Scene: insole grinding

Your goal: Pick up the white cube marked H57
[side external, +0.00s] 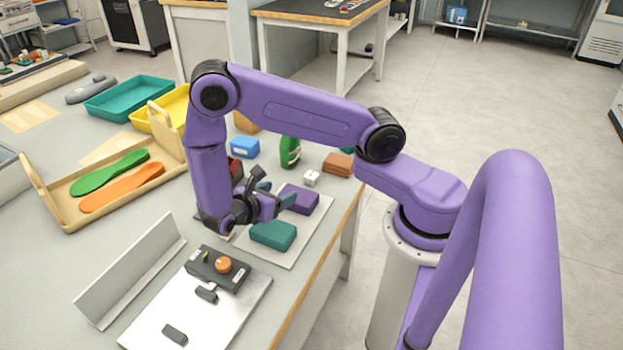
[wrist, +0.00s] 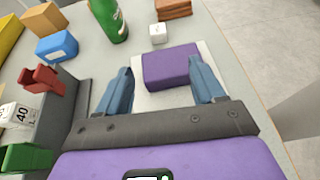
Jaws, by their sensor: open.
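A small white cube (side external: 312,177) sits on the table between the green bottle and the brown block. In the wrist view the white cube (wrist: 157,33) stands beyond the purple block, with a faint mark on it that I cannot read. My gripper (side external: 272,187) is open with blue fingers, low over the pale mat. In the wrist view my gripper (wrist: 159,65) has the purple block (wrist: 170,66) just ahead of and between its fingertips. I cannot tell whether they touch. The cube is apart from the fingers, farther ahead.
A green bottle (wrist: 108,20) and a brown block (wrist: 173,9) flank the cube. A blue box (wrist: 56,47), a red clamp-like piece (wrist: 41,79) and a white block marked 40 (wrist: 17,117) lie left. A teal block (side external: 273,235) lies on the mat, near the table edge.

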